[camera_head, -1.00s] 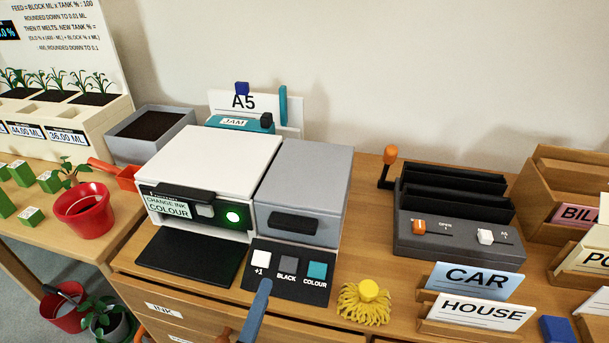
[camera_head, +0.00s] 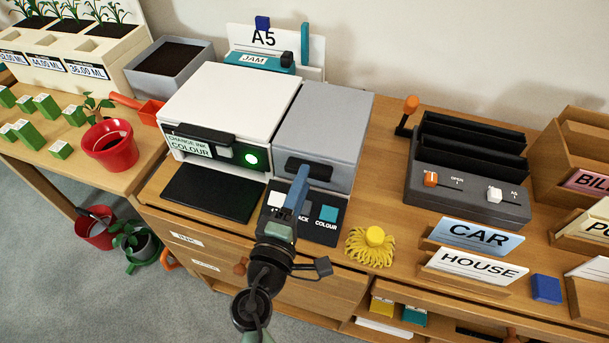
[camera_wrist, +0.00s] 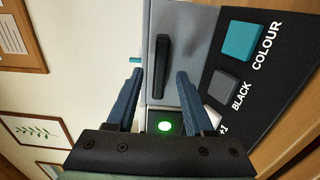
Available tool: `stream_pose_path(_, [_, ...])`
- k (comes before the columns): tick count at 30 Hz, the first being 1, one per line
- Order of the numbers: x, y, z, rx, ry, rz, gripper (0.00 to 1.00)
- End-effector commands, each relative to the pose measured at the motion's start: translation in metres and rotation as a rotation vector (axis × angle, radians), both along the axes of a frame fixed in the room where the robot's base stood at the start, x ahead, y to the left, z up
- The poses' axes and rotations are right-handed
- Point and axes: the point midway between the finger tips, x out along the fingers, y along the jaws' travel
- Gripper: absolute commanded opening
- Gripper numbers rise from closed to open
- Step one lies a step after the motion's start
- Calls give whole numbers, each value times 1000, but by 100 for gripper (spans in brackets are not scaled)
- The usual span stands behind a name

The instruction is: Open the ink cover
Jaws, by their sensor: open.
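The printer's grey ink cover (camera_head: 322,128) is closed on the right side of the machine, with a black bar handle (camera_head: 312,170) on its front. The screen (camera_head: 190,146) reads "CHANGE INK COLOUR" beside a lit green light. My gripper (camera_head: 299,182) is in front of the cover, near the handle and above the button panel. In the wrist view the blue fingers of my gripper (camera_wrist: 160,82) are apart, with nothing between them. The black handle (camera_wrist: 162,66) lies ahead, roughly in line with the gap. Whether a finger touches it I cannot tell.
The button panel (camera_head: 329,229) sits below my gripper, partly hidden by it. A yellow tasselled thing (camera_head: 373,245) is close on the right. A black tray (camera_head: 213,193) lies to the left. A grey slotted unit (camera_head: 466,185) and card holders stand further right.

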Motion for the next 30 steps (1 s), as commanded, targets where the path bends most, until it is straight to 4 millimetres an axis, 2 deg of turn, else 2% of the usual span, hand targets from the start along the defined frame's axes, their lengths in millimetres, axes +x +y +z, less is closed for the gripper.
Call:
stream_pose_path(6, [17, -6, 0, 1, 0, -1, 52])
stream_pose_path(15, [18, -6, 0, 0, 1, -1, 52])
stream_pose_path(24, [18, -6, 0, 0, 0, 0, 0])
stream_pose_path(30, [18, -6, 0, 0, 0, 0, 0])
